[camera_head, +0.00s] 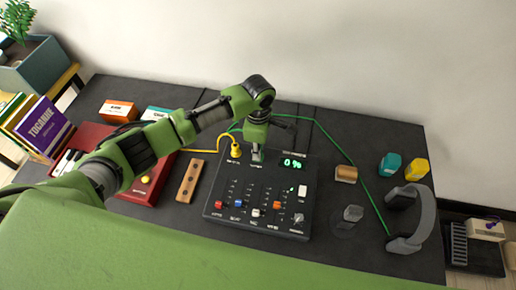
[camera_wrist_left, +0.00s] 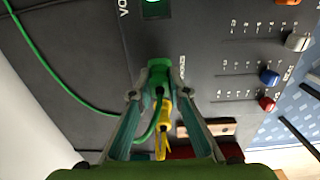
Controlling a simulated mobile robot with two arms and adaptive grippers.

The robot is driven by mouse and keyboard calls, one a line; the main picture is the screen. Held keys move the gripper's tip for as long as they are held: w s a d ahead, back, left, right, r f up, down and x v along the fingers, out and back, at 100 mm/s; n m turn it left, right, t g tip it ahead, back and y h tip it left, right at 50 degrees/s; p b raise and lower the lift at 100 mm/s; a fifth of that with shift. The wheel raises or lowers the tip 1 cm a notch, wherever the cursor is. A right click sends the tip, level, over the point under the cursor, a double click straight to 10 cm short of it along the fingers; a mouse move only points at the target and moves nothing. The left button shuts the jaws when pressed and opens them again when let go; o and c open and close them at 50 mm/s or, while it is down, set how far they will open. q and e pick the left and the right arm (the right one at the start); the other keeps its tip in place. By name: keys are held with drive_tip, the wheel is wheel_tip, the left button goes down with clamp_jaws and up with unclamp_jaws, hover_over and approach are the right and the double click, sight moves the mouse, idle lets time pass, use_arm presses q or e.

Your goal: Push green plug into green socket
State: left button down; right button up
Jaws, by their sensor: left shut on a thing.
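My left gripper (camera_head: 257,156) points down at the back edge of the dark mixer panel (camera_head: 228,190). In the left wrist view, its two fingers (camera_wrist_left: 160,92) are closed on the green plug (camera_wrist_left: 158,74). The plug is over the panel, close to its surface. The green socket is hidden under the plug and fingers, so I cannot tell how deep the plug sits. The green cable (camera_head: 340,148) runs from the plug around behind the panel to the right; it also shows in the left wrist view (camera_wrist_left: 48,72). My right gripper is not in view.
A yellow plug (camera_head: 236,150) stands in the panel close left of my gripper, with a yellow cable. The panel has sliders, knobs and a green-lit display (camera_head: 293,161). A wooden strip (camera_head: 190,180), a red box (camera_head: 158,178) and headphones (camera_head: 425,215) flank it.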

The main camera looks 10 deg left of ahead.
use_arm(q)
drive_tip(key=shift+f, duration=0.45)
drive_tip(key=c, duration=1.8)
unclamp_jaws()
drive_tip(key=shift+c, duration=0.2)
wheel_tip(320, 180, up, 12)
drive_tip(key=shift+r, duration=0.1)
